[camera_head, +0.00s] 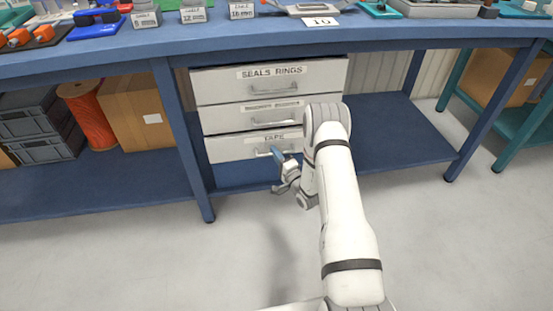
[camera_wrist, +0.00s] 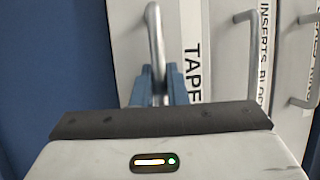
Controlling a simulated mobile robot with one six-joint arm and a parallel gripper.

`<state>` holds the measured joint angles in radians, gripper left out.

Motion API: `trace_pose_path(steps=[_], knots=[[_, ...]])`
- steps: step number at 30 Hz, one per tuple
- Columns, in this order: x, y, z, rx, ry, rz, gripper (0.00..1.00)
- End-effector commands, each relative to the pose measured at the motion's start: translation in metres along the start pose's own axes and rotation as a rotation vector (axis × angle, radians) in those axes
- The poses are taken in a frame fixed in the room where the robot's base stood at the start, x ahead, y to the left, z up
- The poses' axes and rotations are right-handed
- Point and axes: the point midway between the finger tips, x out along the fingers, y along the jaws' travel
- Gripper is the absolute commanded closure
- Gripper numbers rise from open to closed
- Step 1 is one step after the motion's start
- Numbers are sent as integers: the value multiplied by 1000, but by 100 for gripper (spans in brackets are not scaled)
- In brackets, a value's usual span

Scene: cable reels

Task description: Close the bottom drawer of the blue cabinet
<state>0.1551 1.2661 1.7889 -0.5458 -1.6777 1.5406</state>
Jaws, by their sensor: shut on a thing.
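The bottom drawer (camera_head: 232,150), labelled TAPE, is the lowest of three white drawers under the blue bench. The pictures show white drawer fronts, not a blue cabinet front. My gripper (camera_head: 279,154) is at its grey bar handle, and the arm hides the drawer's right part. In the wrist view, my gripper's blue fingers (camera_wrist: 160,88) are shut on the handle (camera_wrist: 154,42) of the TAPE drawer (camera_wrist: 126,50). I cannot tell how far, if at all, this drawer stands out from the others.
The SEALS RINGS drawer (camera_head: 225,80) and the middle drawer (camera_head: 222,118) are above. The blue bench leg (camera_head: 183,135) stands to the left. A red cable reel (camera_head: 90,115) and a cardboard box (camera_head: 135,112) sit on the left shelf. The floor in front is clear.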

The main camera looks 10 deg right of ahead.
Motion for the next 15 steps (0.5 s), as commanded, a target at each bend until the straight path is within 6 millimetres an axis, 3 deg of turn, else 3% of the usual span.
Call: trace_pose_path(steps=[4,13,14,15], knots=[[19,7,-7,-1,-2,-1,100],[24,5,-8,-1,-1,0,100],[24,4,-8,-1,-1,-1,86],[24,4,-8,-2,-1,-1,83]])
